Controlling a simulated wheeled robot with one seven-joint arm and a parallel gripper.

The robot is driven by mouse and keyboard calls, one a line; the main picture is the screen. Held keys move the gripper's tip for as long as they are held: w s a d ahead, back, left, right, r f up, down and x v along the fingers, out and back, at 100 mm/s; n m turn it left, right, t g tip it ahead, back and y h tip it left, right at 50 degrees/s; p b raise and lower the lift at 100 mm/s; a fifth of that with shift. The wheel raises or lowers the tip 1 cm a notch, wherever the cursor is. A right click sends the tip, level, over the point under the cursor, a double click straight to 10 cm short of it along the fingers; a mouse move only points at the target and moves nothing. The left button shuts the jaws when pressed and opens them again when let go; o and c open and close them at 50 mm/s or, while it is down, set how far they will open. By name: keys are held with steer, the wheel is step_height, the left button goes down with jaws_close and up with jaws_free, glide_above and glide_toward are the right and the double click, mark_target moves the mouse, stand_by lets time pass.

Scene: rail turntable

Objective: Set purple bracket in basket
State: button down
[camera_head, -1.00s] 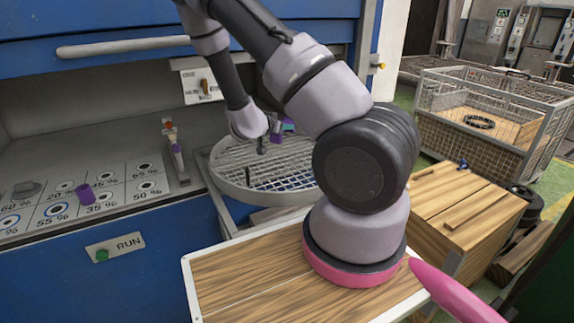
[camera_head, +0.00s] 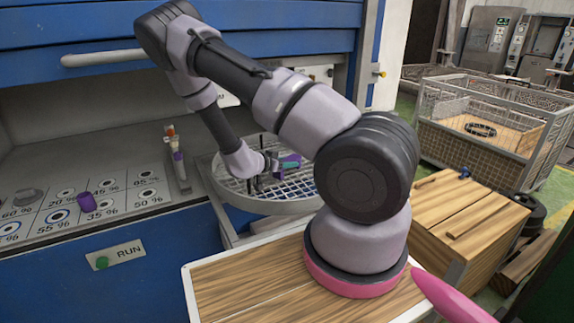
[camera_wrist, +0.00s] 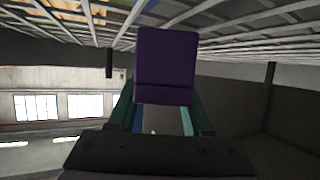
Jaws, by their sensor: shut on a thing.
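The purple bracket (camera_head: 293,158) is in my gripper (camera_head: 285,164), just above the round wire-mesh turntable (camera_head: 232,189). In the wrist view the bracket (camera_wrist: 165,62) shows as a flat purple block with a bent lower edge, between the teal fingers of my gripper (camera_wrist: 163,108). The gripper is shut on it and points to the right in the head view. The mesh shows close to the bracket; I cannot tell whether they touch. A large wire-mesh basket (camera_head: 450,143) stands at the far right, away from my gripper, with a black ring (camera_head: 481,129) inside.
A wooden crate (camera_head: 447,204) stands between my arm and the wire-mesh basket. A wood-topped surface (camera_head: 250,277) lies in front. A purple cup-like piece (camera_head: 86,200) sits on the marked panel at left, near the RUN plate (camera_head: 117,255). The blue machine (camera_head: 80,40) stands behind.

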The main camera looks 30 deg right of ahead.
steer(key=shift+f, duration=0.3)
steer(key=shift+c, duration=1.6)
jaws_free()
steer(key=shift+f, duration=0.15)
